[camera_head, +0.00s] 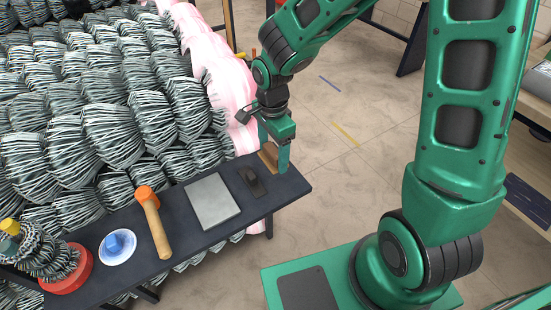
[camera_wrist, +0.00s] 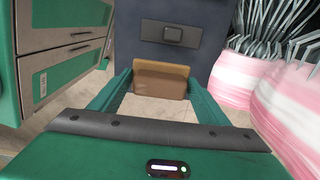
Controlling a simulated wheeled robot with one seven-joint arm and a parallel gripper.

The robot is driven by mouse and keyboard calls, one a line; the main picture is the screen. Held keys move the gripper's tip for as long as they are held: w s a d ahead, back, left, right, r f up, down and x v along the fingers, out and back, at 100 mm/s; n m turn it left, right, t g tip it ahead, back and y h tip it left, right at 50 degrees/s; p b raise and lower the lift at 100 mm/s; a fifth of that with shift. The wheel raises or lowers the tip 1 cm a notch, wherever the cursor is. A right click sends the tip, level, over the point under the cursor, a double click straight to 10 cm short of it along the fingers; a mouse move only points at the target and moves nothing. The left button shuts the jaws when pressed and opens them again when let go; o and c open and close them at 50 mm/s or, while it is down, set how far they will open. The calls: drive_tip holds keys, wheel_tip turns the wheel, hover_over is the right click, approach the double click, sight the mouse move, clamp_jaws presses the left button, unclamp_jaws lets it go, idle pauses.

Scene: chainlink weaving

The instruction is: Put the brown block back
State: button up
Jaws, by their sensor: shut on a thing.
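The brown block (camera_head: 268,156) is at the far right end of the dark narrow table (camera_head: 185,237), held between the fingers of my gripper (camera_head: 275,157). In the wrist view the brown block (camera_wrist: 160,79) sits between the two green fingertips (camera_wrist: 160,88), with its flat face toward the camera. My gripper is shut on it. The block is at the table's end edge; I cannot tell whether it touches the tabletop.
On the table are a dark device (camera_head: 252,181), a grey plate (camera_head: 212,200), an orange-headed mallet (camera_head: 152,220), a white dish with a blue piece (camera_head: 118,246) and a red-based spool (camera_head: 66,270). Large wire coils (camera_head: 110,120) fill the left. Bare floor lies right of the table.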

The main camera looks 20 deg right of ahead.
drive_tip(key=w+d+f, duration=0.2)
drive_tip(key=shift+d+f, duration=0.1)
drive_tip(key=shift+d, duration=0.3)
drive_tip(key=shift+w+f, duration=0.1)
drive_tip(key=shift+f, duration=1.65)
drive_tip(key=shift+f, duration=0.6)
drive_tip(key=o, duration=1.4)
wheel_tip(320, 180, up, 12)
drive_tip(key=shift+a+f, duration=0.1)
drive_tip(key=shift+f, duration=0.05)
